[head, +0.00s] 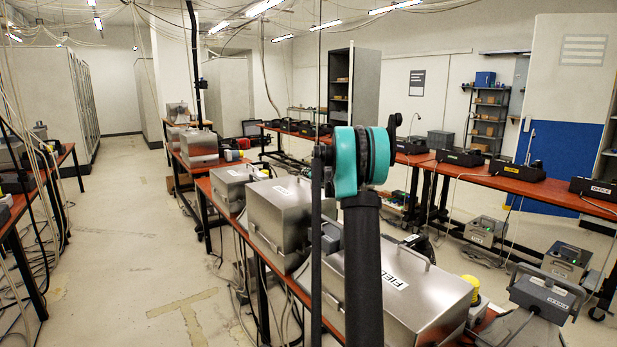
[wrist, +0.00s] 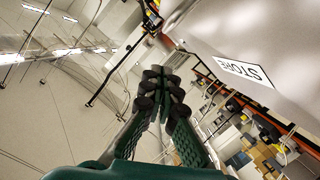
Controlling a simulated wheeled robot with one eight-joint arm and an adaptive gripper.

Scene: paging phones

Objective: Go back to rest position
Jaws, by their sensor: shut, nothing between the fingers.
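My gripper (wrist: 165,88) shows in the wrist view with its dark green fingers together and nothing between them. A metal box with a STORE label (wrist: 247,71) fills the upper right of that view, to the right of the fingertips and apart from them in the picture. In the head view my arm, with a teal joint (head: 347,162), stands upright in front of the bench. My gripper cannot be made out there.
A metal box labelled FIELD (head: 410,290) and another metal box (head: 283,215) stand on the red bench close to my arm. A second red bench (head: 520,185) with black phones runs along the right. The floor aisle (head: 140,220) at left is mostly clear.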

